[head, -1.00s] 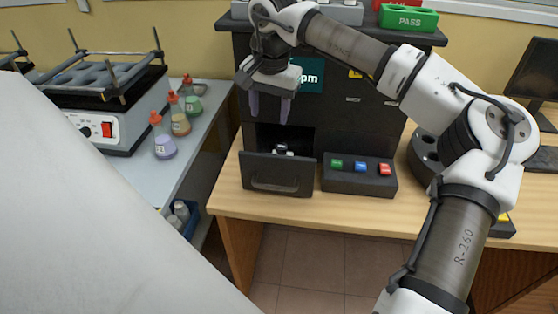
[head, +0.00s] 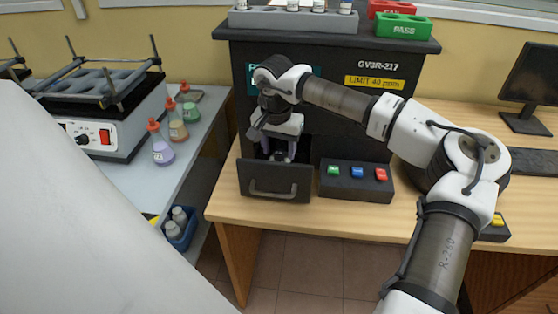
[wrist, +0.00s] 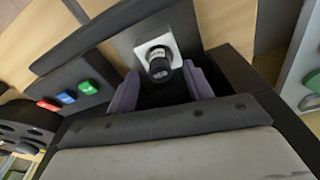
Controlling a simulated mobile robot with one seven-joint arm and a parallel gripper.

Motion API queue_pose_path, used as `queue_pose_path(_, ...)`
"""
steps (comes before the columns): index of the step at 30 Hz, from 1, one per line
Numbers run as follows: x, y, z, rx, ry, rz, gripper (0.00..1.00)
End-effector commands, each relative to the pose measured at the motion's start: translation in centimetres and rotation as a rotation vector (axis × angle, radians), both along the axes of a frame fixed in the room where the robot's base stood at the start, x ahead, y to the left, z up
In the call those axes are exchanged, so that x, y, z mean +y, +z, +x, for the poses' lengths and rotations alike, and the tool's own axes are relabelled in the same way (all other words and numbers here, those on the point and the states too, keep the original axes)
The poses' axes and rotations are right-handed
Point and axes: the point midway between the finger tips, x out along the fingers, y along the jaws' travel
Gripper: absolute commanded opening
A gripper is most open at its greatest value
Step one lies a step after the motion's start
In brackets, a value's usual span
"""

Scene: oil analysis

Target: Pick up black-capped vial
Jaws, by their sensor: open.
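The black-capped vial (wrist: 160,68) stands on a white square holder (wrist: 140,46) in the open drawer (head: 262,175) of the dark machine. In the wrist view its cap faces the camera, between the two purple fingers. My gripper (head: 278,154) is open and points down into the drawer, with one finger on each side of the vial. In the wrist view, small dark gaps seem to show beside the cap, and I cannot tell whether either finger touches it. In the head view the vial is mostly hidden by the fingers and drawer front.
The drawer's front and side walls surround the fingers closely. A button box (head: 352,182) with green, blue and red buttons stands right of the drawer. The machine (head: 345,115) rises behind, with a vial rack (head: 262,20) and a green PASS rack (head: 403,27) on top.

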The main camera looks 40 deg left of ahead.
Motion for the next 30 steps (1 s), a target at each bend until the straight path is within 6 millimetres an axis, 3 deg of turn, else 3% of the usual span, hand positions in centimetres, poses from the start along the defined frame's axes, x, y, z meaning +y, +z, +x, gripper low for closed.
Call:
queue_pose_path(4,0.1,-2.0,0.2,0.002,0.0,0.0,0.51)
queue_pose_path(11,0.1,-2.3,0.2,0.0,0.0,0.001,0.51)
queue_pose_path(22,0.1,-2.3,0.2,0.0,0.0,0.001,0.04)
queue_pose_path(30,0.1,-2.2,0.2,0.0,0.0,0.001,0.03)
